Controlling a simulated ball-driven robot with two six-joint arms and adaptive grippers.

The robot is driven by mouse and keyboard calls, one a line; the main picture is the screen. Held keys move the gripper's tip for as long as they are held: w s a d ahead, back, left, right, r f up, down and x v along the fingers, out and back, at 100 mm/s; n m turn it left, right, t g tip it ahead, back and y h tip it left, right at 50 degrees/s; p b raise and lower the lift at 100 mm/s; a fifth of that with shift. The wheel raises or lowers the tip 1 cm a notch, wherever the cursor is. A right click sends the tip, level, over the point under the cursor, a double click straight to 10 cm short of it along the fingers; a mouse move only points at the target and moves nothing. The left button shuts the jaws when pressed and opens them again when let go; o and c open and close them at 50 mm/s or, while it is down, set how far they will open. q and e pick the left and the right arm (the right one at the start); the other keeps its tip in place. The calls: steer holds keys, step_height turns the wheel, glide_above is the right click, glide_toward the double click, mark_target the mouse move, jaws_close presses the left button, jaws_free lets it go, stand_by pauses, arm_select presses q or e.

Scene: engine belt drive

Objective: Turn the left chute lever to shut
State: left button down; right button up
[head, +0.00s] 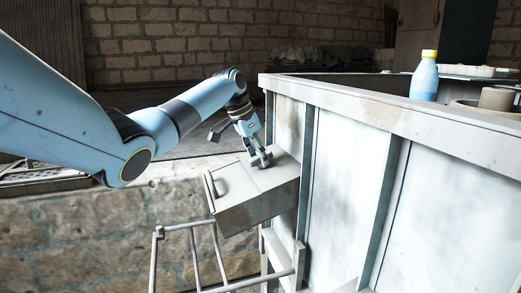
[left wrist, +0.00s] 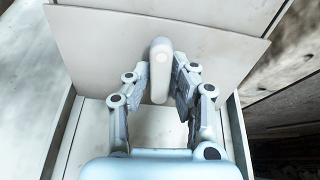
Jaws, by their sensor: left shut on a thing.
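The chute (head: 240,212) is a pale grey box that sticks out from the side of a large grey bin, sloping down to the left. The lever (left wrist: 160,68) is a short, rounded, light grey bar standing in front of a flat pale plate in the left wrist view. My left gripper (head: 260,160) reaches down onto the chute's top in the head view. In the left wrist view my left gripper (left wrist: 162,82) has a finger on each side of the lever and is shut on it. In the head view the fingers largely hide the lever. My right gripper is not in view.
The bin's rim (head: 400,111) runs to the right of the chute. A blue bottle with a yellow cap (head: 425,78) stands beyond the rim. A metal rail frame (head: 155,262) stands below the chute. A low stone wall (head: 80,235) lies behind.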

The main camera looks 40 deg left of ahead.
arm_select(q)
steer(key=n+p, duration=0.2)
steer(key=p, duration=0.1)
steer(key=n+p, duration=0.3)
steer(key=p, duration=0.1)
steer(key=n+p, duration=0.3)
steer(key=p, duration=0.1)
steer(key=shift+r+y, duration=0.3)
steer(key=shift+y, duration=0.1)
steer(key=n+p, duration=0.3)
steer(key=n, duration=0.1)
steer(key=shift+a+f+n, duration=0.1)
steer(key=shift+a+n, duration=0.05)
steer(key=shift+n, duration=0.15)
steer(key=shift+f+n+g+y+p, duration=0.15)
steer(key=shift+n+p, duration=0.25)
steer(key=shift+n, duration=0.6)
steer(key=shift+n+g+y+p, duration=0.15)
steer(key=shift+n+y+p, duration=0.15)
steer(key=shift+n, duration=0.7)
steer(key=c, duration=1.2)
jaws_free()
